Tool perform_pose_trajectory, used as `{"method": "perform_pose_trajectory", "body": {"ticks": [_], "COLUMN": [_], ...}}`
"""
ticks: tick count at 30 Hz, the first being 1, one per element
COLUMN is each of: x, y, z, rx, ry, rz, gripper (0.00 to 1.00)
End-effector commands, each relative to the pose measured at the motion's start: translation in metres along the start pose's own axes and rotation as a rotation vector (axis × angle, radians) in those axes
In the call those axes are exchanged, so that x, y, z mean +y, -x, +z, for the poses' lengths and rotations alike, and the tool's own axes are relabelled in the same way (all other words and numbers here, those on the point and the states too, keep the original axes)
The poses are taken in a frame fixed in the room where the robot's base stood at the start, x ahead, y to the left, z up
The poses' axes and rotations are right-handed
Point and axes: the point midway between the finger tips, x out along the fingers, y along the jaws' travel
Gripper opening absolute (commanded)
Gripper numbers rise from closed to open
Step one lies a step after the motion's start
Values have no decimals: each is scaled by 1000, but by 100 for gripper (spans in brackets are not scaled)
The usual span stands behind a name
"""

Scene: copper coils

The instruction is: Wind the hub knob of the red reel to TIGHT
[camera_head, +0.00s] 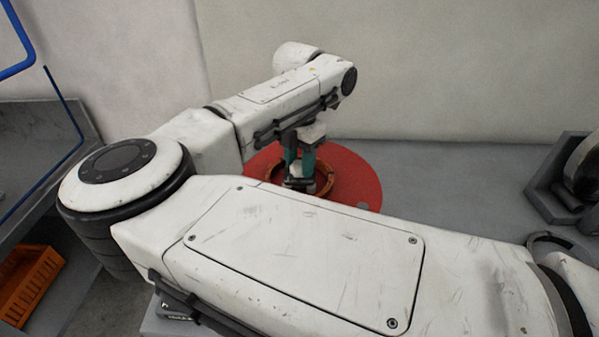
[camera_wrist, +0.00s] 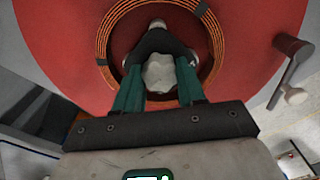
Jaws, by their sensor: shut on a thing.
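The red reel (camera_head: 354,177) lies flat on the grey bench, partly behind my arm in the head view. It fills the upper part of the wrist view (camera_wrist: 60,50), with a ring of copper coil (camera_wrist: 104,38) around its middle. A pale, lobed hub knob (camera_wrist: 160,73) stands at the centre of the coil. My gripper (camera_wrist: 159,60) points down over the hub, its green-sided fingers one on each side of the knob and shut on it. The dark fingertips cover part of the hub. No TIGHT mark can be read in either view.
A crank handle (camera_wrist: 290,72) stands at the reel's right edge in the wrist view. A dark grey stand (camera_head: 560,180) is at the bench's right. An orange crate (camera_head: 28,283) sits low at left, below a blue-edged grey panel. A pale wall rises behind the reel.

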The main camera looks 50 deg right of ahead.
Motion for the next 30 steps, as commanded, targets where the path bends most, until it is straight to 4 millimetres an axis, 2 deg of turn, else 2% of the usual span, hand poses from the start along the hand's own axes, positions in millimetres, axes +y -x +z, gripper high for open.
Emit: {"method": "perform_pose_trajectory", "body": {"ticks": [1, 30], "x": [1, 0], "y": [-5, -1], "z": [0, 0], "rx": [1, -1], "ry": [-42, -962], "rz": [6, 4], "gripper": [9, 9]}}
